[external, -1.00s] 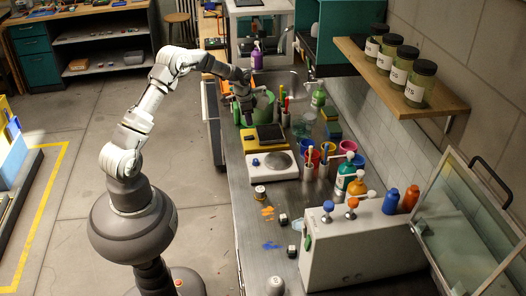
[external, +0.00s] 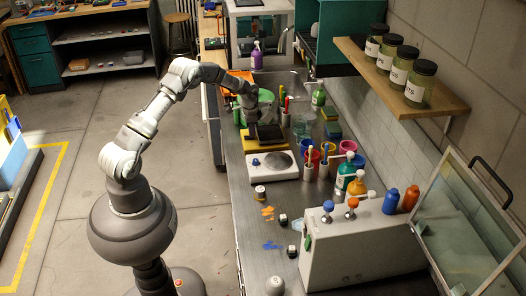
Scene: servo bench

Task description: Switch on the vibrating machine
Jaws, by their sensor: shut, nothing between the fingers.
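A yellow machine with a dark flat top (external: 268,133) stands on the bench past the white unit; it may be the vibrating machine, but no label is readable. My gripper (external: 250,121) points down at the back left edge of this machine, in front of a green round container (external: 266,97). It is shut with nothing held. Whether its tips touch the machine cannot be told. The machine's switch cannot be made out, and part of its left and back is hidden by my gripper.
A white unit with a blue knob and round grey plate (external: 271,166) stands nearer. Pen cups and colored cups (external: 348,147) line the right side. A large grey box with knobs (external: 355,245) fills the near bench. Above hangs a jar shelf (external: 400,78).

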